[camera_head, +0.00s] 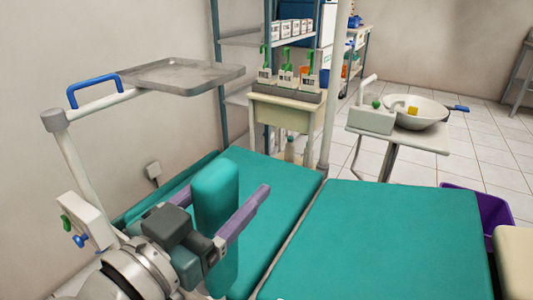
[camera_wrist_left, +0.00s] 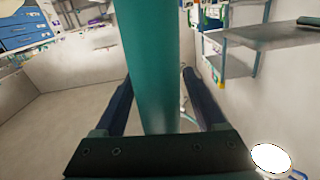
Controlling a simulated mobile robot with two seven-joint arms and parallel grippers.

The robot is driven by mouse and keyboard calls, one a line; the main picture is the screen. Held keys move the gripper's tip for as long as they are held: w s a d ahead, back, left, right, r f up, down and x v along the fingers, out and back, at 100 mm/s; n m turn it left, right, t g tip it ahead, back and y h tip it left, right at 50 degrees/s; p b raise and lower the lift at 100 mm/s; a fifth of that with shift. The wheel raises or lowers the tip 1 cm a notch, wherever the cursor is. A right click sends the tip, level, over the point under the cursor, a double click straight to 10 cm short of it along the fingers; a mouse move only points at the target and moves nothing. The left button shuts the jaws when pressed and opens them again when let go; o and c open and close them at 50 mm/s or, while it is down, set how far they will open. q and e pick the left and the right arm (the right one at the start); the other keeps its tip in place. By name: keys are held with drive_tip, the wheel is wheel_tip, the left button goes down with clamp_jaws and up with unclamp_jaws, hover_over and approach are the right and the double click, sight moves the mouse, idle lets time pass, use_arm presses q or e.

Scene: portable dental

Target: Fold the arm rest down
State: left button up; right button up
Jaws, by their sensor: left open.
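The arm rest (camera_head: 216,185) is a teal padded bar standing upright beside the teal dental chair (camera_head: 375,235). My left gripper (camera_head: 226,192) is open around it, with one purple finger on each side of the pad. In the left wrist view the arm rest (camera_wrist_left: 150,70) runs up between the two dark fingers, and a gap shows beside the right finger. Whether the left finger touches the pad, I cannot tell. The lower end of the arm rest is partly hidden by my gripper. My right gripper is out of view.
A grey tray (camera_head: 180,75) on a white pole with a blue handle (camera_head: 92,88) stands at the left. A white basin (camera_head: 425,112), a beige cart (camera_head: 285,112) and a purple bin (camera_head: 490,208) stand beyond the chair. The wall is close on the left.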

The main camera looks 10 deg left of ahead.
use_arm(q)
drive_tip(key=shift+c, duration=0.4)
clamp_jaws()
idle(1.0)
